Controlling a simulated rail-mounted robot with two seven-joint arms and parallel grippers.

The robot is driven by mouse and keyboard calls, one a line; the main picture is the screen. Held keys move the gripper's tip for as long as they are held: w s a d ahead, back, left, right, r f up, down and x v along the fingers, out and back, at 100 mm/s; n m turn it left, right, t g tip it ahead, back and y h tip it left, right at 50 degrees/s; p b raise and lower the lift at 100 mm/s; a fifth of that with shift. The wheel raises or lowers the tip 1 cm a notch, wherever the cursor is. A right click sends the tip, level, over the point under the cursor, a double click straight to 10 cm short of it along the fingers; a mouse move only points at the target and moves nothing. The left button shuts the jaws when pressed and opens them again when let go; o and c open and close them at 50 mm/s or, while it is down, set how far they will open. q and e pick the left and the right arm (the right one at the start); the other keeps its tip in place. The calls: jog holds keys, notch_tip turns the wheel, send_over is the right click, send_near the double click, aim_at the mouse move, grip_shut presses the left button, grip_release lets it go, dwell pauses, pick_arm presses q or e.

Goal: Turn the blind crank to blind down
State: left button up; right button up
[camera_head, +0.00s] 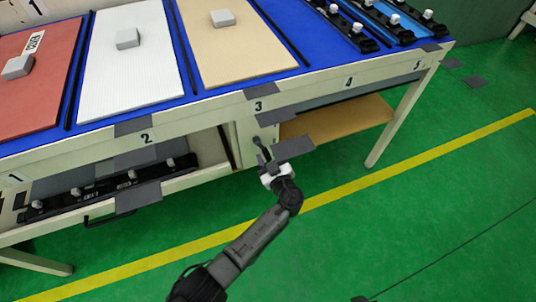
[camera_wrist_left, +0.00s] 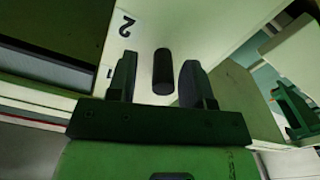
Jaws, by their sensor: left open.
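My left gripper (camera_head: 267,160) reaches up from the bottom of the head view to the bench front, near the panel below number 3. In the left wrist view the gripper (camera_wrist_left: 160,80) is open, with a finger on each side of a dark cylindrical handle (camera_wrist_left: 163,72), which looks like the crank's grip. Gaps show between handle and fingers, so they look apart from it. In the head view a small dark part (camera_head: 258,143) shows just above the fingers. The rest of the crank is hidden, and I cannot make out the blind. My right gripper is not in view.
The blue bench top holds a red board (camera_head: 35,85), a white board (camera_head: 130,60) and a tan board (camera_head: 235,45), each with a grey block. Black racks stand at upper right. An open drawer (camera_head: 170,187) juts out at left. Green floor (camera_head: 430,200) is clear at right.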

pick_arm(q)
jog(key=shift+s, duration=0.1)
jog(key=shift+d, duration=0.1)
jog(key=shift+c, duration=0.4)
grip_shut()
jog(key=shift+s+a+f+m, duration=0.15)
jog(key=shift+a+m, duration=0.25)
jog(key=shift+m, duration=0.65)
jog(key=shift+s+a+f+m, duration=0.15)
jog(key=shift+a+m, duration=0.3)
jog(key=shift+m, duration=0.65)
jog(key=shift+s+a+m, duration=0.15)
jog(key=shift+a+m, duration=0.25)
jog(key=shift+m, duration=0.65)
jog(key=shift+a+m, duration=0.1)
jog(key=shift+m, duration=0.2)
